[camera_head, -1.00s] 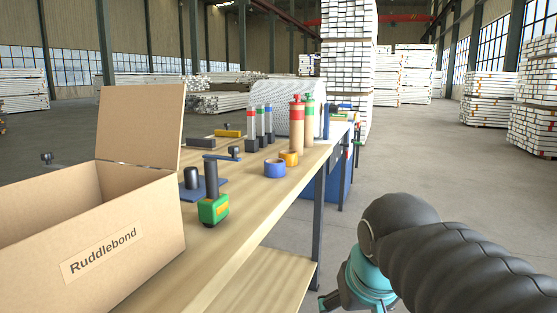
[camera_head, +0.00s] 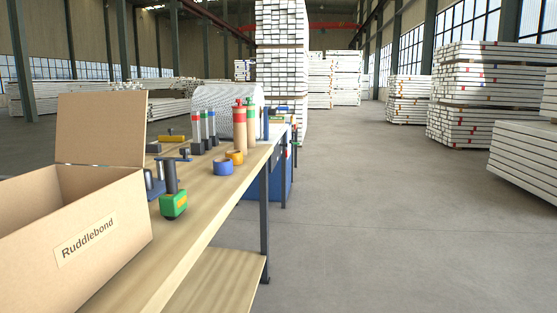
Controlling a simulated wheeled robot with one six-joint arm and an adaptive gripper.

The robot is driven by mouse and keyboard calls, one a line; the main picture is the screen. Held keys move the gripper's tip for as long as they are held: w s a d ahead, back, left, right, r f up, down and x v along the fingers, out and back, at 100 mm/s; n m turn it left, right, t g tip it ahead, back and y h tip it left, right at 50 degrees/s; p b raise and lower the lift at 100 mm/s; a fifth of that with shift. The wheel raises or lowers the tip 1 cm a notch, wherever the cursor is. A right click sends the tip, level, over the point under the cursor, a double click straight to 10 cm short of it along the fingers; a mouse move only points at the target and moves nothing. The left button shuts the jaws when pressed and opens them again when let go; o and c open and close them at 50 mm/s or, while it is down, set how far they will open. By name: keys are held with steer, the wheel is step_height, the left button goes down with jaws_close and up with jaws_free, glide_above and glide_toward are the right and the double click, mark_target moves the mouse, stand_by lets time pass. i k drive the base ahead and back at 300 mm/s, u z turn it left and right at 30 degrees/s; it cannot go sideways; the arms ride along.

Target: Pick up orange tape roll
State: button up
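The orange tape roll (camera_head: 235,157) lies on the wooden workbench (camera_head: 212,190), near its right edge. A blue tape roll (camera_head: 223,167) lies just in front of it and slightly to the left, partly overlapping it in the picture. Behind the orange roll stand two tan tubes, one with a red top (camera_head: 239,125) and one with a green top (camera_head: 250,126). My gripper is out of the picture now, so whether it is open cannot be seen.
An open cardboard box (camera_head: 130,240) labelled Ruddlebond fills the bench's near left. A green and black tool (camera_head: 173,204) stands beside it. Several slim tubes (camera_head: 204,130) stand farther back. The bench's dark leg (camera_head: 265,225) is at its right side. The concrete floor (camera_head: 400,220) to the right is clear.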

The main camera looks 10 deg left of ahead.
mark_target(236, 155)
steer(key=z, duration=0.25)
steer(key=i, duration=1.15)
steer(key=u, duration=0.55)
steer(key=i, duration=1)
steer(key=u, duration=0.95)
